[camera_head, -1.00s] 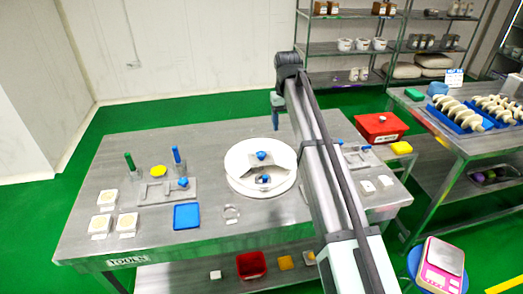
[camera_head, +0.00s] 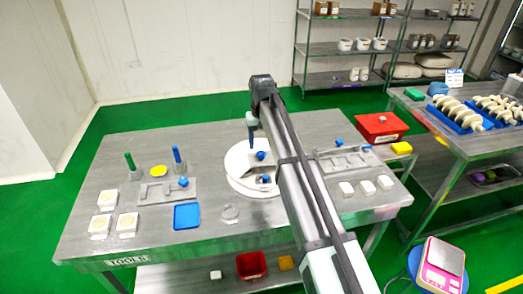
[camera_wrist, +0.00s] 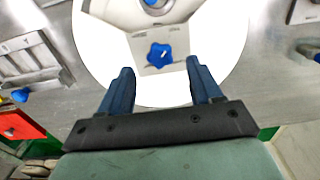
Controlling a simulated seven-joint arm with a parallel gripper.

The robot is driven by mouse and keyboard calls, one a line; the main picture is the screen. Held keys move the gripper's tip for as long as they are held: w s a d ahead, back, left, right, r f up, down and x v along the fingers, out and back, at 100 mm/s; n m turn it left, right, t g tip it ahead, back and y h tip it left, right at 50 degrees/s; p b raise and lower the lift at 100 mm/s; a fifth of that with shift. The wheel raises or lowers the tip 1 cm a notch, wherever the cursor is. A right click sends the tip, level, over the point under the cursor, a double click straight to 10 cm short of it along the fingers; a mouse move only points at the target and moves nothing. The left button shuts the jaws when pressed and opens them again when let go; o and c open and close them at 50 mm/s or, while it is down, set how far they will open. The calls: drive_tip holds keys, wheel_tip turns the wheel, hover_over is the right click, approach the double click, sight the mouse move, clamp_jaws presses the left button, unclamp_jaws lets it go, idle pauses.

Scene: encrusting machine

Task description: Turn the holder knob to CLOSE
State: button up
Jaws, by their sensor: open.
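A white round unit (camera_head: 236,182) stands on the steel table and carries two blue knobs. The far star-shaped knob (camera_head: 261,156) sits on a flat pale plate; in the wrist view this blue knob (camera_wrist: 159,55) shows a small light mark and faint plate markings too small to read. The near blue knob (camera_head: 265,179) is partly cut off at the top of the wrist view (camera_wrist: 152,3). My gripper (camera_wrist: 161,74) is open and empty, its blue fingers on either side of the far knob's line but short of it. In the head view my gripper (camera_head: 251,143) is above the unit's far side.
Grey plates with blue knobs lie left (camera_head: 167,190) and right (camera_head: 345,158) of the unit. A red box (camera_head: 381,127) stands at the back right. A blue tray (camera_head: 187,216), white blocks and upright blue and green tools stand on the left. My arm crosses the table.

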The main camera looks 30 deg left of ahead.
sight(262, 153)
drive_tip(key=shift+f, duration=2.25)
clamp_jaws()
